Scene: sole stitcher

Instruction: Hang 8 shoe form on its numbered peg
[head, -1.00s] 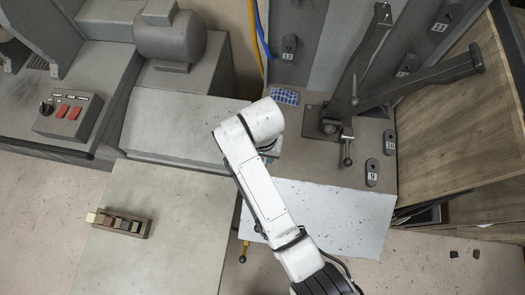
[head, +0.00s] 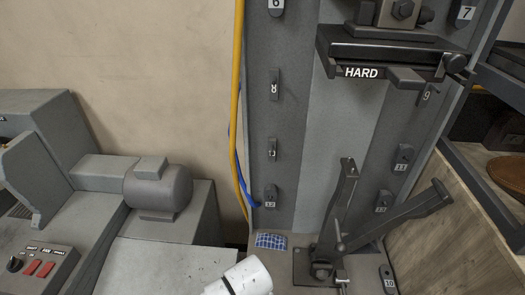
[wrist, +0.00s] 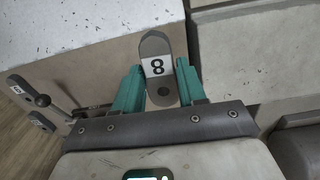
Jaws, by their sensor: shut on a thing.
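My gripper (wrist: 159,64) is shut on the 8 shoe form (wrist: 155,44), a small dark grey rounded piece with a white label reading 8. The teal fingers press its two sides, and its rounded end sticks out past the fingertips. In the head view the gripper and the form are out of sight; only part of my white arm shows at the bottom. A dark peg mount (head: 274,85) on the left strip of the upright grey panel carries a tag that seems to read 8, partly hard to read.
The panel's left strip also has a piece marked 6 (head: 276,6) and one marked 12 (head: 270,198). A black HARD shelf (head: 385,55) juts out at upper right. A forked dark stand (head: 340,225) rises below. Yellow and blue hoses (head: 236,100) run along the left edge.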

